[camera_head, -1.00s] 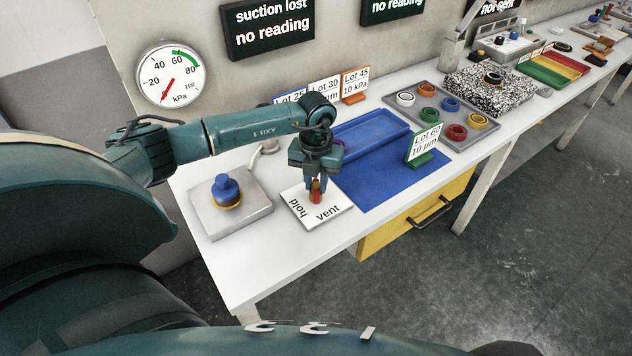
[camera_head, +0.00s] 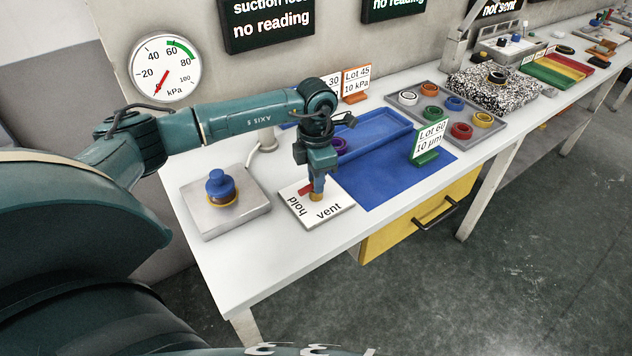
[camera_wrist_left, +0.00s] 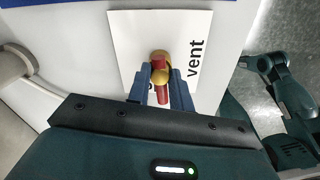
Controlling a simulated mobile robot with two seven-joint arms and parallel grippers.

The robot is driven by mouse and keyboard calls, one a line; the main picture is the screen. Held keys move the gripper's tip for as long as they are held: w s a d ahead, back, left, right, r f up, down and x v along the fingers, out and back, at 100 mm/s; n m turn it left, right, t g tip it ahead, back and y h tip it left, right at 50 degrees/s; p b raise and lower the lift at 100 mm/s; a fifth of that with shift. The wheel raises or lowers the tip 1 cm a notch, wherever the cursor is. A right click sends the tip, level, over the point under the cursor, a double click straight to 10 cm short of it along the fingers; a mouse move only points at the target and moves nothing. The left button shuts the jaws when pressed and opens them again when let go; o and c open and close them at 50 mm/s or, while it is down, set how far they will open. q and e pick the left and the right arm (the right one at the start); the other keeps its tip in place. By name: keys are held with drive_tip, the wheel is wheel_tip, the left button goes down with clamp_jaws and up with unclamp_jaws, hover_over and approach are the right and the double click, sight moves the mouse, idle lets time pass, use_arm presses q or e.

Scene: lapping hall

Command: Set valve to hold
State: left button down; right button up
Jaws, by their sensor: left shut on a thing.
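The valve has a red handle (camera_head: 304,189) on a brass hub (camera_head: 316,197), set on a white plate (camera_head: 322,222) lettered "hold" and "vent". My left gripper (camera_head: 317,187) comes down over it and is shut on the handle. In the head view the red end points left, toward the "hold" side. In the left wrist view the fingers (camera_wrist_left: 158,88) stand either side of the red handle (camera_wrist_left: 162,95), and the "hold" lettering is mostly hidden. My right gripper is not in view.
A grey block with a blue knob (camera_head: 221,186) stands left of the plate. A blue tray (camera_head: 372,138) and a green Lot 60 sign (camera_head: 428,157) are to the right. The gauge (camera_head: 165,68) needle points low left. The bench front is clear.

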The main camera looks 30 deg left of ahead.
use_arm(q)
drive_tip(key=c, duration=2.1)
unclamp_jaws()
drive_tip(key=m+b, duration=0.1)
drive_tip(key=m, duration=0.2)
drive_tip(key=shift+f+b, duration=0.1)
drive_tip(key=shift+b, duration=0.2)
drive_tip(key=shift+o, duration=0.7)
drive_tip(key=shift+m+b, duration=0.5)
drive_tip(key=shift+m, duration=0.8)
drive_tip(key=shift+o, duration=0.3)
drive_tip(key=shift+m, duration=0.3)
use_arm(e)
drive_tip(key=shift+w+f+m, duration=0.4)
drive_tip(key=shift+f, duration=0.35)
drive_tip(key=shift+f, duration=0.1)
use_arm(q)
drive_tip(key=o, duration=0.9)
drive_tip(key=shift+o, duration=0.2)
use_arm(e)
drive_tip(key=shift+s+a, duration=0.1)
use_arm(q)
wheel_tip(320, 180, up, 13)
drive_tip(key=shift+r+b, duration=0.2)
drive_tip(key=shift+b, duration=0.1)
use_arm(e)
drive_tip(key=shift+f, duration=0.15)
